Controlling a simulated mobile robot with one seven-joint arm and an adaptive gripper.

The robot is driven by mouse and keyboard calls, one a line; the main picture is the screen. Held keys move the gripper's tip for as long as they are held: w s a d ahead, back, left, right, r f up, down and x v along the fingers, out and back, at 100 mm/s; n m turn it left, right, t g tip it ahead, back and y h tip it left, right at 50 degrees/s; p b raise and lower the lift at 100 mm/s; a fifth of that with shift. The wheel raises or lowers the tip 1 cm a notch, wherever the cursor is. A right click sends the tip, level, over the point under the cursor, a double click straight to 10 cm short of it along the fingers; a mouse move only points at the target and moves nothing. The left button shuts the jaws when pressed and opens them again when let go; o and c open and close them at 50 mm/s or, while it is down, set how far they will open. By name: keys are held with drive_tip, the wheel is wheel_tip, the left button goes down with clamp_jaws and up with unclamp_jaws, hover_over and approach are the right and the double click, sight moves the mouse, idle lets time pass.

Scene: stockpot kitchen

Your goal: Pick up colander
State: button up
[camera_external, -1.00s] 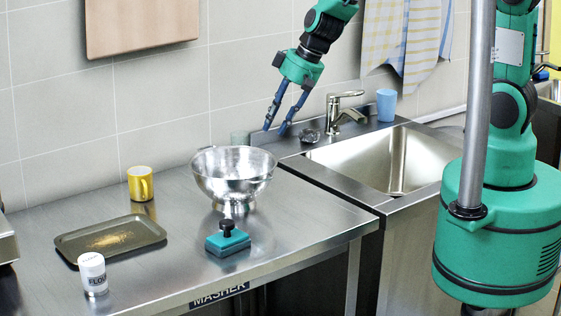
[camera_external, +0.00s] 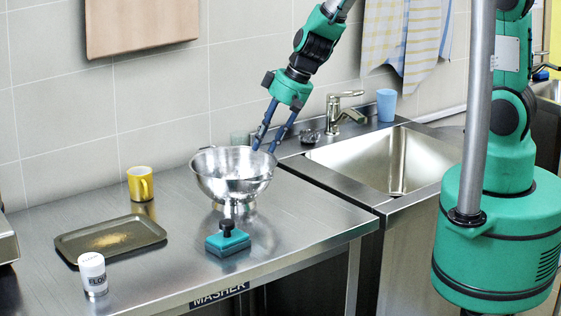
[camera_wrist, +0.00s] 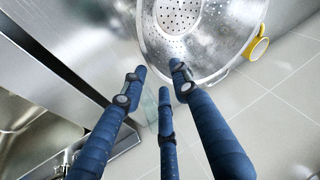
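The colander (camera_external: 232,178) is a shiny metal bowl with a footed base, standing upright on the steel counter. In the wrist view its perforated bowl (camera_wrist: 200,38) fills the top middle. My gripper (camera_external: 263,148) is at the colander's back right rim, fingers pointing down and spread apart. In the wrist view the blue fingers (camera_wrist: 155,88) are open, with their tips close to the rim. I cannot tell whether any finger touches it. Nothing is clearly held.
A teal block with a black knob (camera_external: 228,239) sits in front of the colander. A yellow mug (camera_external: 141,183), a brown tray (camera_external: 75,244) and a white flour shaker (camera_external: 93,273) are left. A greenish glass (camera_external: 240,138) stands behind. The sink (camera_external: 385,165) and faucet (camera_external: 340,112) are right.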

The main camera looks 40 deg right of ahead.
sight(257, 153)
drive_tip(key=shift+b+x, duration=0.5)
drive_tip(key=shift+x, duration=1.75)
drive_tip(key=shift+w+r, duration=0.1)
clamp_jaws()
